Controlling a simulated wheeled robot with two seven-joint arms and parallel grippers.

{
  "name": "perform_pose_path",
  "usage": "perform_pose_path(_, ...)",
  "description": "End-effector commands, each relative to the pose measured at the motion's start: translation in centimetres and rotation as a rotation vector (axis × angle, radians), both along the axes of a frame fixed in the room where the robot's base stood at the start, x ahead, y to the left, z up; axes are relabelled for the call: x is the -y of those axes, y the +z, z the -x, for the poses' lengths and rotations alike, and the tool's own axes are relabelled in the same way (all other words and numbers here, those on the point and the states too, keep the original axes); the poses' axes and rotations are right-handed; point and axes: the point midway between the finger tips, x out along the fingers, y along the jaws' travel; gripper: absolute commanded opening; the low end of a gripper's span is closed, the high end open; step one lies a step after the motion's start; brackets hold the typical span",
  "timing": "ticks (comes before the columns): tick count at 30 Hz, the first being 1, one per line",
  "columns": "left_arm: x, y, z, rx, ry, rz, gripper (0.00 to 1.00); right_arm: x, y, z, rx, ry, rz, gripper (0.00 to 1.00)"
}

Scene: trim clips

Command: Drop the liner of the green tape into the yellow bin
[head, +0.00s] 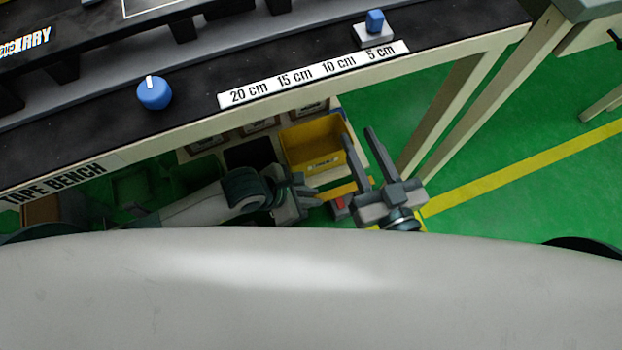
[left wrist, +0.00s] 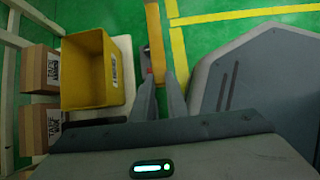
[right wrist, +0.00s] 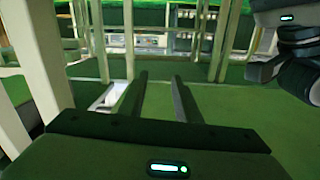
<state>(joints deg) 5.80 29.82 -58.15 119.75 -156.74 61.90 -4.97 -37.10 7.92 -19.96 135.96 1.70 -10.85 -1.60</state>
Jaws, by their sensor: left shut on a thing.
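The yellow bin (head: 345,163) stands low under the bench edge in the head view. In the left wrist view it (left wrist: 82,90) is left of my fingers and looks empty. My left gripper (head: 316,196) is below and in front of the bin in the head view. It is shut on an orange-yellow strip, which looks like the liner (left wrist: 154,35), reaching out beyond the fingertips. My right gripper (head: 358,135) is right of the bin, fingers apart and empty. I cannot make out the green tape.
The bench (head: 200,125) with a distance scale (head: 310,72) runs above the bin. Cardboard boxes (left wrist: 40,70) flank the bin. A bench leg (head: 450,110) stands right; green floor is open beyond.

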Motion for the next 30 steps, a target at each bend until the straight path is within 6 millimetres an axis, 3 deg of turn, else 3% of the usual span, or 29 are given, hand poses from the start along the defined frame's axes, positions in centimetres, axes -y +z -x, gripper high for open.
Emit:
perform_pose_path(8, 0.0, -0.5, 0.0, 0.001, 0.000, 0.003, 0.00, -0.3, 1.3, 0.3, 0.065, 0.001, -0.032, 0.30)
perform_pose_path(20, 0.0, -0.4, 0.0, 0.001, 0.000, 0.003, 0.00, -0.2, 1.1, 0.2, 0.051, 0.001, -0.026, 0.30)
perform_pose_path(27, 0.0, -0.4, 0.0, 0.001, 0.002, 0.006, 0.00, 0.0, -0.1, 0.1, -0.012, 0.002, -0.006, 0.30)
perform_pose_path(30, -0.4, -0.6, -0.9, 0.004, 0.003, 0.005, 0.00, -0.1, 0.2, 0.1, 0.012, 0.001, -0.014, 0.30)
